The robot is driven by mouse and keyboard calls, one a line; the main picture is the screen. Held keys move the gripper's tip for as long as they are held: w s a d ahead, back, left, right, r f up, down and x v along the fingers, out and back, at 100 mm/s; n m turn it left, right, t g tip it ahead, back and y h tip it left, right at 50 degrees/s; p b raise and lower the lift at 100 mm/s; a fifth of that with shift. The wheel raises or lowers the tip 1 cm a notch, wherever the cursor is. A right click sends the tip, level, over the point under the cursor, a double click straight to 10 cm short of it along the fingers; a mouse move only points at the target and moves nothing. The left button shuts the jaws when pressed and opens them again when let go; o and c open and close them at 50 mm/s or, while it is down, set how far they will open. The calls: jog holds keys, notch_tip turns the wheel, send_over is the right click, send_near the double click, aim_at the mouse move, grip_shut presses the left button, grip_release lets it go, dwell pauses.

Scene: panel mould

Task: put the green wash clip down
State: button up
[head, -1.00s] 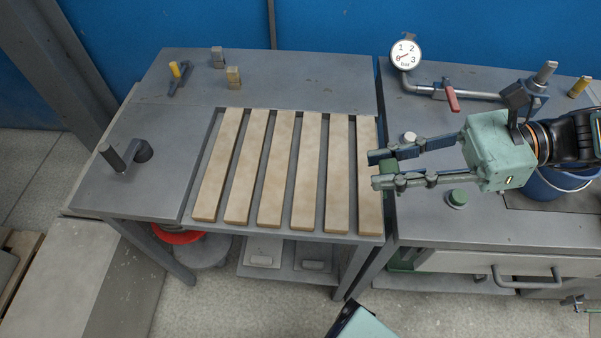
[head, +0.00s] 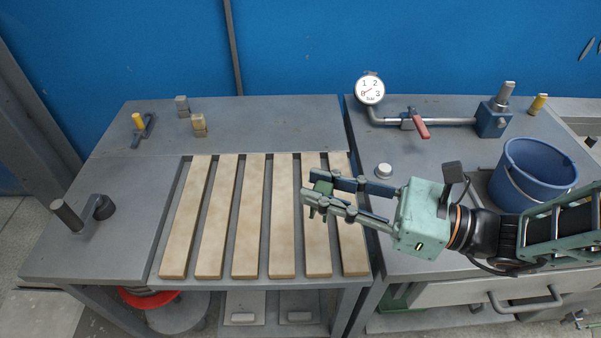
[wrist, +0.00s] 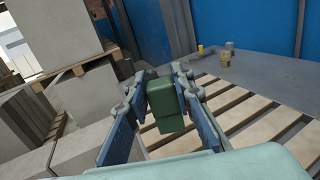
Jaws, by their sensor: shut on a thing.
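My gripper (head: 318,195) is shut on the green wash clip (wrist: 165,106), a small dark green block between the blue-padded fingers in the wrist view. In the head view the clip (head: 322,188) shows at the fingertips, partly hidden by them. The gripper reaches in from the right, over the right-hand wooden slats (head: 316,235) of the grey bench. In the wrist view the clip appears held above the slats, apart from them.
A blue bucket (head: 540,175), a pressure gauge (head: 370,89) on a pipe with a red lever (head: 421,128), and a pale round knob (head: 384,170) are on the right bench. A black-handled crank (head: 82,212) and small blocks (head: 199,124) stand on the left bench. The left slats are clear.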

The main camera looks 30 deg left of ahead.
jog(key=w+a+f+b, duration=0.1)
jog(key=w+a+f, duration=0.1)
jog(key=a+f, duration=0.1)
jog(key=w+a+f+b, duration=0.1)
jog(key=w+a+f, duration=0.1)
jog(key=a+f, duration=0.1)
jog(key=w+a+f+b, duration=0.1)
jog(key=w+a+f, duration=0.1)
jog(key=w+a, duration=0.1)
jog(key=shift+a+f+b, duration=0.15)
jog(key=shift+f+b, duration=0.25)
jog(key=shift+w+a+f+b, duration=0.1)
jog(key=shift+f+b, duration=0.2)
jog(key=shift+f, duration=0.6)
jog(key=shift+w+a+f+b, duration=0.1)
jog(key=shift+f+b, duration=0.2)
jog(key=shift+f, duration=0.55)
jog(key=shift+f, duration=0.2)
jog(key=o, duration=1.1)
jog(key=shift+c, duration=0.2)
